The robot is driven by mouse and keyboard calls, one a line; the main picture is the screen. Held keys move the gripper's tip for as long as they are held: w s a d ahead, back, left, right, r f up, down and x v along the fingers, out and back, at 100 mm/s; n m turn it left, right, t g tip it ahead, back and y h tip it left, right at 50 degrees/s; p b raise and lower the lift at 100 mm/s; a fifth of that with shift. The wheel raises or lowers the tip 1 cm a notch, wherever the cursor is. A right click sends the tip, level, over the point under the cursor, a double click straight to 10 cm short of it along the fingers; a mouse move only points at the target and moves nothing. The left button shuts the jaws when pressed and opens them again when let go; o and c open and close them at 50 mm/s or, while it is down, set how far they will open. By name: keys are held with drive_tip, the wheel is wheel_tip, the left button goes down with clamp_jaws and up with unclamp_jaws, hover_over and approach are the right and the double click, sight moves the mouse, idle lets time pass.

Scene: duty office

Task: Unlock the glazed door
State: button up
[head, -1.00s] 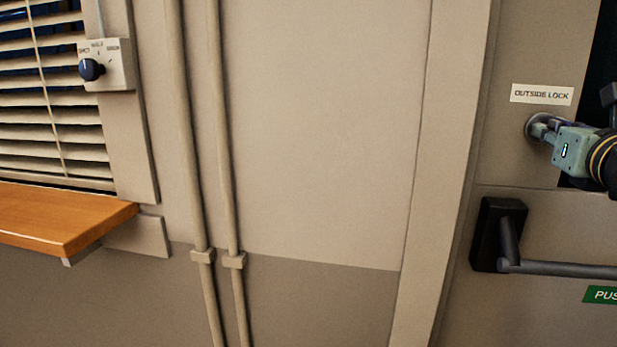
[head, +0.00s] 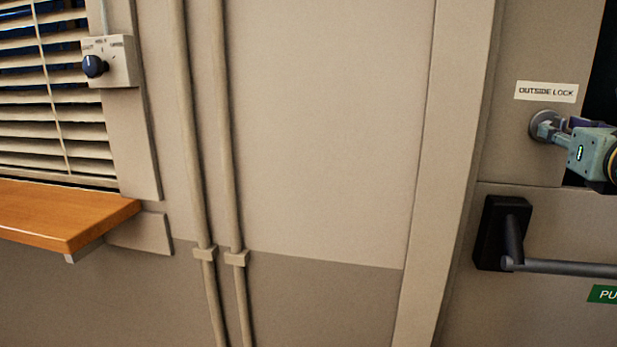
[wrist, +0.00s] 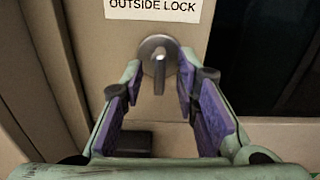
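The outside lock is a round metal disc (head: 545,126) on the door, under a white "OUTSIDE LOCK" label (head: 546,91). In the wrist view the lock (wrist: 152,47) carries a narrow turn piece (wrist: 159,78) that hangs straight down. My gripper (wrist: 160,70) is open, with one purple-padded finger on each side of the turn piece and gaps visible between them. In the head view my gripper (head: 565,132) is just right of the lock; its fingertips partly overlap the lock there. The dark door glass (head: 602,75) shows at the right edge.
The door frame (head: 450,180) is to the left. A wooden shelf (head: 60,215) and a dial box (head: 112,60) are farther left.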

drive_tip(key=b+v, duration=0.1)
drive_tip(key=v, duration=0.6)
idle(0.4)
